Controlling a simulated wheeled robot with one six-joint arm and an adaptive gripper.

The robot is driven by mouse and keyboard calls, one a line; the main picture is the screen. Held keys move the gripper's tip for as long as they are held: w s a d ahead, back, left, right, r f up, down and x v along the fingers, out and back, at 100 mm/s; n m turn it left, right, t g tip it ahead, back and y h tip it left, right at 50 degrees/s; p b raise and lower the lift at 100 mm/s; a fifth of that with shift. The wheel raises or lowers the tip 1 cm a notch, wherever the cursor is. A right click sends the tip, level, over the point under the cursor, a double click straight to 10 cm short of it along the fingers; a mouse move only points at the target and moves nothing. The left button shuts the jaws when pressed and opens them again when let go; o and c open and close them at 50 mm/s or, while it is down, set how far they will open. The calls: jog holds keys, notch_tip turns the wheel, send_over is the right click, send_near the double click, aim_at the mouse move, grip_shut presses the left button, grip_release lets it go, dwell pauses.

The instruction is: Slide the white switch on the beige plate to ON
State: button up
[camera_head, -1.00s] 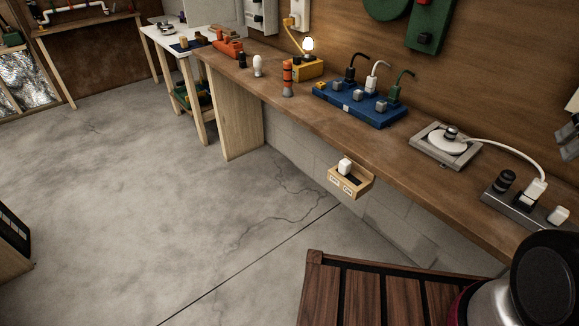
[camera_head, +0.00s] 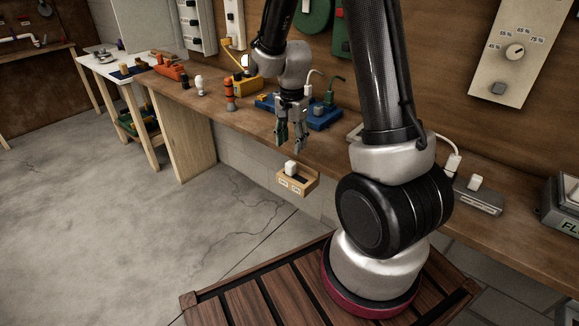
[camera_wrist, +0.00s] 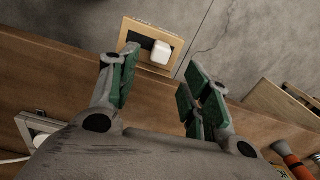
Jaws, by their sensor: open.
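The beige plate (camera_head: 299,181) sticks out from the front edge of the workbench, with small lettering on its face that is too small to read for sure. The white switch (camera_head: 291,168) is a block in the plate's dark slot, at the left end in the head view. In the wrist view the white switch (camera_wrist: 160,52) is at the right end of the slot in the beige plate (camera_wrist: 128,28). My gripper (camera_head: 290,147) is open and empty, pointing down above and slightly behind the switch, apart from it. Its green-padded fingers (camera_wrist: 158,92) are spread wide below the plate in the wrist view.
The workbench (camera_head: 232,121) runs behind the plate. A blue board (camera_head: 325,118) with plugs stands behind my gripper, and an orange and black cylinder (camera_head: 229,94) to its left. A wooden slatted platform (camera_head: 240,303) lies below. The floor left of the plate is clear.

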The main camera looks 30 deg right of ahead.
aim_at(291, 163)
jog(key=shift+m, duration=0.4)
jog(key=f, duration=1)
jog(key=shift+w+f, duration=0.15)
jog(key=shift+w, duration=0.1)
grip_shut()
